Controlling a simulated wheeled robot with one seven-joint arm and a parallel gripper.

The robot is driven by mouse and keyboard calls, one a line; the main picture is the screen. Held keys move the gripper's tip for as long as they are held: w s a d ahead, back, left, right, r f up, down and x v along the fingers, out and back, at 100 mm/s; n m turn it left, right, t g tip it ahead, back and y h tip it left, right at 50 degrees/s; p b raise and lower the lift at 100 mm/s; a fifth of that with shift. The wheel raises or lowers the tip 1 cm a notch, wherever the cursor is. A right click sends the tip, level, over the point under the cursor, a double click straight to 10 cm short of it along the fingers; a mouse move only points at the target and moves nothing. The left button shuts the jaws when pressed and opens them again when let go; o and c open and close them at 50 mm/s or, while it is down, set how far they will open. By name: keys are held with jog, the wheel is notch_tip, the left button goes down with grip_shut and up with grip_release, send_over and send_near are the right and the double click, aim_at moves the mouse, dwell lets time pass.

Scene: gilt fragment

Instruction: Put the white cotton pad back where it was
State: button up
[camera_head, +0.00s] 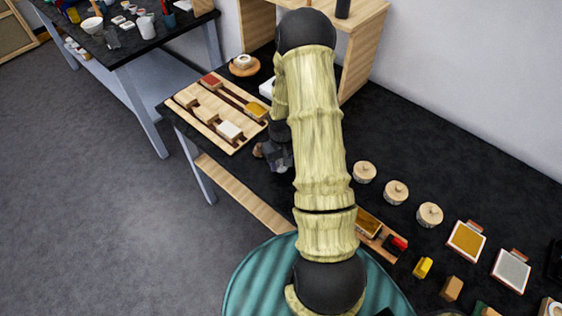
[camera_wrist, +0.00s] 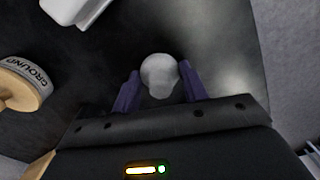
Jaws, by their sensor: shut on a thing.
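My gripper (camera_head: 278,156) is low over the black table, beside the near right corner of a wooden tray. In the wrist view its two purple fingers (camera_wrist: 160,76) are shut on a pale, rounded thing, which looks like the white cotton pad (camera_wrist: 159,73). Its underside is hidden, and I cannot tell whether it touches the table. In the head view my arm and gripper hide it.
A wooden-lidded jar labelled GROUND (camera_wrist: 24,85) stands left of the fingers in the wrist view. A round wooden dish (camera_head: 244,67) lies beyond the tray. Lidded jars (camera_head: 396,192) stand to the right.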

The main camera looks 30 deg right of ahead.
jog(key=shift+f, duration=0.15)
jog(key=o, duration=1)
jog(key=shift+c, duration=0.2)
notch_tip(320, 180, up, 12)
jog(key=b, duration=0.2)
jog(key=shift+d, duration=0.1)
